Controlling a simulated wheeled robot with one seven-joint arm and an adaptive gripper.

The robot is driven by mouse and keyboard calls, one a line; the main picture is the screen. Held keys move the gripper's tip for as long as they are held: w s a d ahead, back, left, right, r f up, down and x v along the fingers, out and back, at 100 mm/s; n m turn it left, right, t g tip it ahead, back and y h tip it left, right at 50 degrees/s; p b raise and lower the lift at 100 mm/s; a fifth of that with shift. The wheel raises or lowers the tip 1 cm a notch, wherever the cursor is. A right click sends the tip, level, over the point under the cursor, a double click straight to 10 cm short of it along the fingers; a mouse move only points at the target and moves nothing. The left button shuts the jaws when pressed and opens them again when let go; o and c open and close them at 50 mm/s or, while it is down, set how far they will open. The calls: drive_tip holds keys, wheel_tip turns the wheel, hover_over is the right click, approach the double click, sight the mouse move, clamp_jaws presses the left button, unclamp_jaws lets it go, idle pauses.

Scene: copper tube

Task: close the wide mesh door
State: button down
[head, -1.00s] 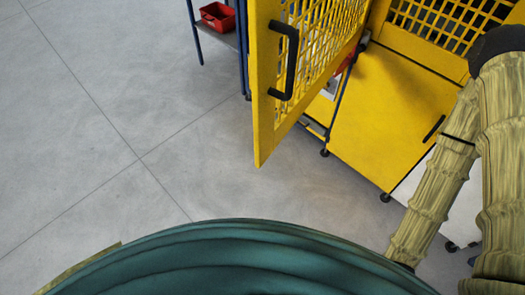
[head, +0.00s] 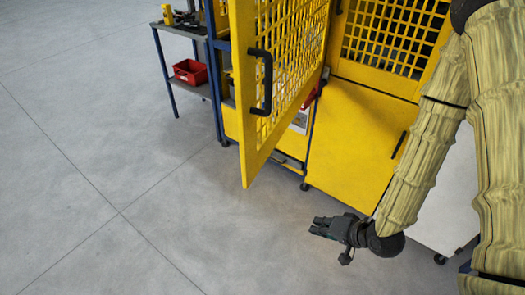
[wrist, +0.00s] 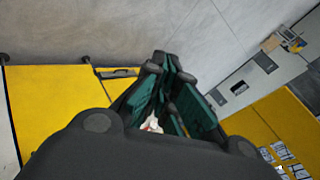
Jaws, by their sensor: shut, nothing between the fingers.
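The wide mesh door (head: 292,75) is yellow with a grid panel and stands swung open, its free edge toward me in the head view. A black handle (head: 262,82) is on its face near that edge. My gripper (head: 316,227) is below and to the right of the door's lower corner, apart from it, in front of the yellow cabinet. In the wrist view my gripper's fingers (wrist: 163,62) come together at their tips with nothing between them. The door is not clearly identifiable in the wrist view.
The yellow cabinet (head: 345,140) on casters stands behind the door, with a mesh panel (head: 392,35) above. A blue-framed cart (head: 182,42) with a red bin (head: 190,72) is at the upper left. Open grey floor (head: 80,150) lies to the left.

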drive_tip(key=w+a+r+m+t+y+b, duration=0.1)
drive_tip(key=w+r+y, duration=0.1)
drive_tip(key=r, duration=0.4)
drive_tip(key=w+a+r+t+y, duration=0.1)
drive_tip(key=w+a+r+y, duration=0.15)
drive_tip(key=r, duration=0.35)
drive_tip(key=g+y+b, duration=0.1)
drive_tip(key=y, duration=0.4)
approach(254, 144)
drive_tip(key=p+x, duration=0.3)
drive_tip(key=x, duration=0.4)
drive_tip(key=shift+a+r+p, duration=0.1)
drive_tip(key=shift+r+p, duration=0.05)
drive_tip(key=shift+p, duration=0.15)
